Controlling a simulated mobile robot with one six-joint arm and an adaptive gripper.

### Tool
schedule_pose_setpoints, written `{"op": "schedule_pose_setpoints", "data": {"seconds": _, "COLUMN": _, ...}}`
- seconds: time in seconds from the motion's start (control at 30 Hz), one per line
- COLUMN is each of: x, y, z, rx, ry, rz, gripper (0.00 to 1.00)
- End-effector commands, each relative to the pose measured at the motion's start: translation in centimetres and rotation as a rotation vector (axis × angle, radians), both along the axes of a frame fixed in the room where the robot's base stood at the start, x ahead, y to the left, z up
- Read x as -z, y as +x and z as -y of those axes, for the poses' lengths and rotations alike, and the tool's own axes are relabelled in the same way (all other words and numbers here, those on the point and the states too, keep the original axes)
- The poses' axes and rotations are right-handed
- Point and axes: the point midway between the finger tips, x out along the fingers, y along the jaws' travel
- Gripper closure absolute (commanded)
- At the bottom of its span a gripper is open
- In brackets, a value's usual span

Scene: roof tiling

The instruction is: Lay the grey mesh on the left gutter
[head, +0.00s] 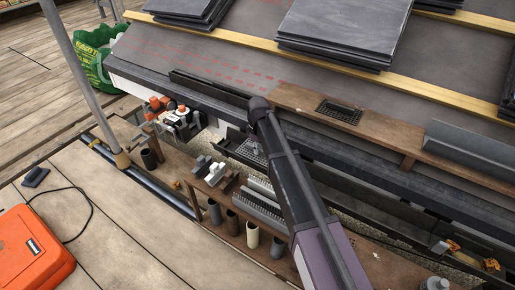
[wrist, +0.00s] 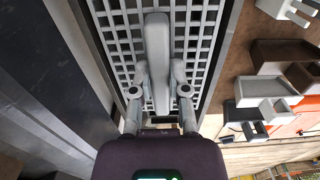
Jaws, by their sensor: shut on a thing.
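The grey mesh (wrist: 120,47) is a light square-holed grid with a raised pale grey bar along its middle. My gripper (wrist: 160,92) is shut on that bar. In the head view the mesh (head: 247,153) shows partly beside my gripper (head: 258,148), with my arm covering some of it. It is at the dark gutter (head: 233,136) along the roof's lower edge. Dark edges flank the mesh in the wrist view. I cannot tell whether it rests on the gutter or hangs just above it.
A brown board with a dark grate (head: 340,110) lies above the gutter line. A wooden bench below holds brackets, several pipe pieces (head: 252,234) and grey ribbed parts (head: 258,205). An orange case (head: 32,250) stands at the lower left. A grey pole (head: 85,75) rises at left.

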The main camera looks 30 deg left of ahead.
Motion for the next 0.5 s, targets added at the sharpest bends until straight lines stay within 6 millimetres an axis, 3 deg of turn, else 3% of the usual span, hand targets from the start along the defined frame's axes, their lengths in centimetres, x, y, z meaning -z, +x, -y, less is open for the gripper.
{"op": "schedule_pose_setpoints", "data": {"seconds": 0.4, "x": 0.05, "y": -0.02, "z": -0.02, "rx": 0.0, "ry": 0.0, "rz": 0.0, "gripper": 1.0}}
{"op": "schedule_pose_setpoints", "data": {"seconds": 0.43, "x": 0.05, "y": -0.02, "z": -0.02, "rx": 0.0, "ry": 0.0, "rz": 0.0, "gripper": 0.76}}
{"op": "schedule_pose_setpoints", "data": {"seconds": 0.5, "x": 0.05, "y": -0.03, "z": -0.02, "rx": 0.0, "ry": 0.0, "rz": 0.0, "gripper": 0.55}}
